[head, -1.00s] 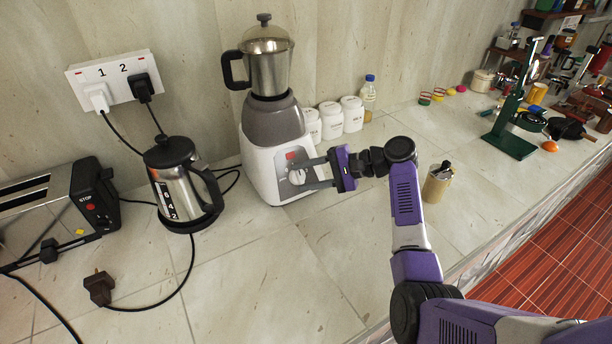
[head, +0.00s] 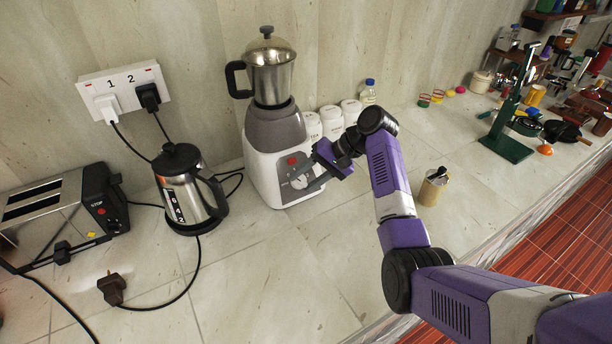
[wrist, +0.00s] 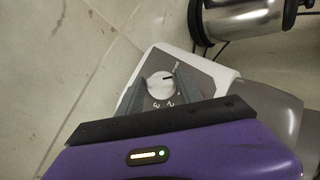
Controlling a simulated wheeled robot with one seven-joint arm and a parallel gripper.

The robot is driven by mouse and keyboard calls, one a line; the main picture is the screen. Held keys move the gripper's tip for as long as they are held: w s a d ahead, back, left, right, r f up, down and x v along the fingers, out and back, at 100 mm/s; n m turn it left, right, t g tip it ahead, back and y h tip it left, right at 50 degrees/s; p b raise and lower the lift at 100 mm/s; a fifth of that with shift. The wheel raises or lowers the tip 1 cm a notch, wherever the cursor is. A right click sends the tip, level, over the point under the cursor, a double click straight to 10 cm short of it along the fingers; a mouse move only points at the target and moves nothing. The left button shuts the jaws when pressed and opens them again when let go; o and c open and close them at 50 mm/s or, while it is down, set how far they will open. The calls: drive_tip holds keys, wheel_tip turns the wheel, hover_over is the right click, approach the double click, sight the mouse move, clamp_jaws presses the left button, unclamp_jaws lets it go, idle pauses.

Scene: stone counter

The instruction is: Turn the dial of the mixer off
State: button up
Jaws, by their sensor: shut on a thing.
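The mixer (head: 272,128) has a white and grey base with a steel jar on top and stands against the back wall. Its white dial (head: 299,182) is low on the front panel, below a red switch (head: 292,161). In the wrist view the dial (wrist: 160,85) has a dark pointer mark near its upper right, and the numbers 2 and 3 show on the panel below it. My gripper (head: 304,181) is at the front panel with its grey fingers on either side of the dial, shut on it. The purple gripper body hides part of the panel in the wrist view.
A steel kettle (head: 186,190) and a toaster (head: 62,215) stand to the left, with black cords across the counter. White jars (head: 331,122) stand behind my gripper. The front counter is mostly clear.

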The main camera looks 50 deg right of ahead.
idle(0.5)
drive_tip(key=o, duration=1.2)
drive_tip(key=shift+o, duration=0.2)
drive_tip(key=v, duration=0.7)
drive_tip(key=shift+r+b, duration=0.35)
drive_tip(key=shift+r, duration=0.05)
drive_tip(key=shift+s+d, duration=0.1)
